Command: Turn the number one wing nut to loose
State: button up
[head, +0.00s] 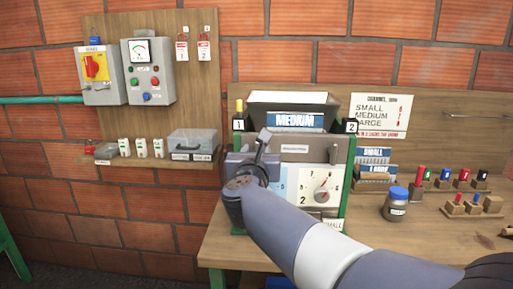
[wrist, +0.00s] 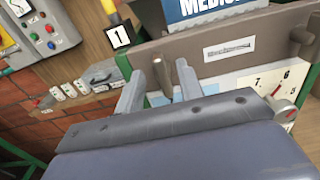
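My gripper (head: 263,146) is at the upper left of the machine front in the head view. In the wrist view its two fingers (wrist: 160,69) are apart. A narrow upright brownish piece (wrist: 162,82), apparently the number one wing nut, shows between them, with a visible gap to the left finger. In the head view my gripper hides this spot. The number 1 plate (wrist: 120,37) is up and left of the fingers; it also shows in the head view (head: 239,125). A similar dark knob (wrist: 301,36) sits at the machine's right side.
The machine carries a blue MEDIUM sign (head: 296,120) and a dial panel (head: 322,187). A blue-lidded jar (head: 396,205) and several coloured pegs stand on the bench to the right. A shelf with a clear box (head: 194,142) and a switch box (head: 147,72) are at left.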

jog(key=shift+w, duration=1.05)
jog(key=shift+c, duration=0.5)
grip_shut()
